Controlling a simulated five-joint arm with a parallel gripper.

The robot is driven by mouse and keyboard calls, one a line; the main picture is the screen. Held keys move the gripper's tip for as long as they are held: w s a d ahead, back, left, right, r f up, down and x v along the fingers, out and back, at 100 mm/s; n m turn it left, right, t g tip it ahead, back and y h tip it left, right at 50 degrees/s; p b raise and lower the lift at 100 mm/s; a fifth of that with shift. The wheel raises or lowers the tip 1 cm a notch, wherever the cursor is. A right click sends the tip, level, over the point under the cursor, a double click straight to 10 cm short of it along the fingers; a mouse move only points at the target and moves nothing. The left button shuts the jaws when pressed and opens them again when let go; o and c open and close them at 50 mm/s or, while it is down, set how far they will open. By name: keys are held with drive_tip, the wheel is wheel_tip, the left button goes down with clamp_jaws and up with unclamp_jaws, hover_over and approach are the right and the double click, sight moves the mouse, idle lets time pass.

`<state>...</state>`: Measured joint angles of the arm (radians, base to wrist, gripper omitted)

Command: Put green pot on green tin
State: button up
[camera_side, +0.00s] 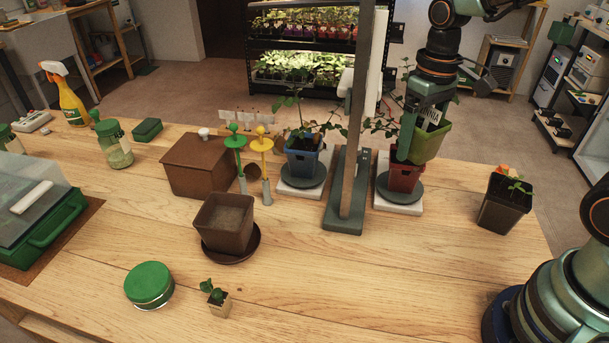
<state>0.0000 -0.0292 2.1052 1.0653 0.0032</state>
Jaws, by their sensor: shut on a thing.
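The green pot (431,142) holds a leafy plant with a white label. It is at the right of the side view, slightly tilted, directly above a red pot (403,178); I cannot tell whether the two touch. My gripper (412,148) is shut on the green pot from above, with one finger in front of its left side. The other finger is mostly hidden. The green tin (149,284), round with a green lid, stands on the table at the front left, far from my gripper. Its lid is bare.
A tall upright post (356,150) stands between the red pot and a blue pot (302,162) with a plant. A brown pot on a saucer (226,222), a brown box (199,164) and a tiny seedling (218,299) are left of centre. A black pot (503,208) stands right. The front-middle table is clear.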

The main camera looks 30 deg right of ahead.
sight(338, 255)
idle(0.6)
drive_tip(key=s+a+r+n, duration=0.1)
drive_tip(key=s+a+n, duration=0.1)
drive_tip(key=a+n, duration=0.4)
drive_tip(key=s+a+n, duration=0.3)
drive_tip(key=a, duration=0.4)
drive_tip(key=w+a+r, duration=0.1)
drive_tip(key=w+a, duration=0.3)
drive_tip(key=f, duration=1.9)
drive_tip(key=shift+w+d+f, duration=0.2)
drive_tip(key=shift+w+f, duration=0.05)
drive_tip(key=shift+f, duration=0.15)
drive_tip(key=shift+f, duration=0.1)
drive_tip(key=o, duration=1.5)
drive_tip(key=shift+c, duration=0.2)
